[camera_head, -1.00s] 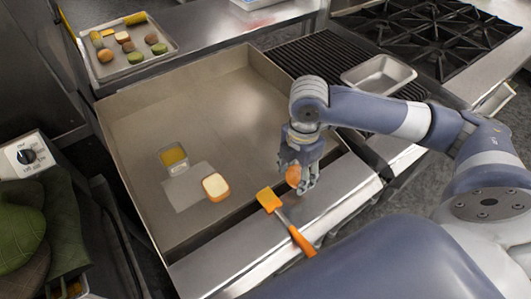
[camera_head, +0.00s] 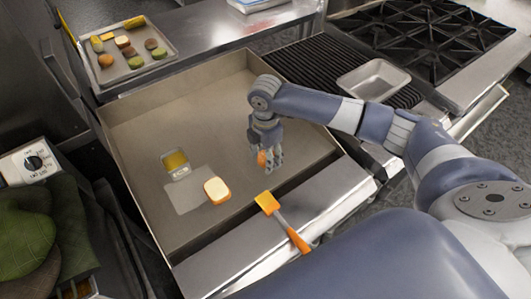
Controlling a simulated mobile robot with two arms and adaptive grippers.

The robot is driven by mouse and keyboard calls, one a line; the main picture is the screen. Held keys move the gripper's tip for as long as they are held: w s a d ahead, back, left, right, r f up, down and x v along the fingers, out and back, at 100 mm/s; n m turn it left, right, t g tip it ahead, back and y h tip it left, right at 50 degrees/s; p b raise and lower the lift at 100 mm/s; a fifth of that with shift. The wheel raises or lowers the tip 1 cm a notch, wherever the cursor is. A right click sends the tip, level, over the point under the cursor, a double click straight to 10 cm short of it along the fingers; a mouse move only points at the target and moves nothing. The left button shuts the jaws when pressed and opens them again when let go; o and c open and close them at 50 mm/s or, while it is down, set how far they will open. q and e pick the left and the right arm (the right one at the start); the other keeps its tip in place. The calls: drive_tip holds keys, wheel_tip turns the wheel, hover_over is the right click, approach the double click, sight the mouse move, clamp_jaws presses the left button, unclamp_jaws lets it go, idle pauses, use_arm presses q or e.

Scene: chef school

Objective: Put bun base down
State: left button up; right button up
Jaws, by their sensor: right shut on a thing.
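My right gripper (camera_head: 268,163) is over the right part of the griddle (camera_head: 215,110), fingers pointing down. It is shut on an orange-brown round piece, the bun base (camera_head: 262,158), which is partly hidden by the fingers. Whether the bun base touches the griddle surface I cannot tell. Another bun piece (camera_head: 217,190), with a pale cut face up, lies on the griddle to the left of the gripper. My left gripper is not in view.
An orange spatula (camera_head: 268,203) lies across the griddle's front ledge. A yellow item (camera_head: 175,162) sits beside a pale square patch on the griddle. A food tray (camera_head: 120,72) stands at the back left. An empty metal pan (camera_head: 372,80) is at the right. The griddle's back is clear.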

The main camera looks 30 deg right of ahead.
sight(265, 157)
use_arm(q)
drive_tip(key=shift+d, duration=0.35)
use_arm(e)
drive_tip(key=shift+f, duration=0.2)
drive_tip(key=o, duration=0.9)
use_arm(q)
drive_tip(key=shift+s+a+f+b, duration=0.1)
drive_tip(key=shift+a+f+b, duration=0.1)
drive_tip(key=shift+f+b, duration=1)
use_arm(e)
wheel_tip(265, 157, up, 12)
drive_tip(key=shift+r, duration=0.15)
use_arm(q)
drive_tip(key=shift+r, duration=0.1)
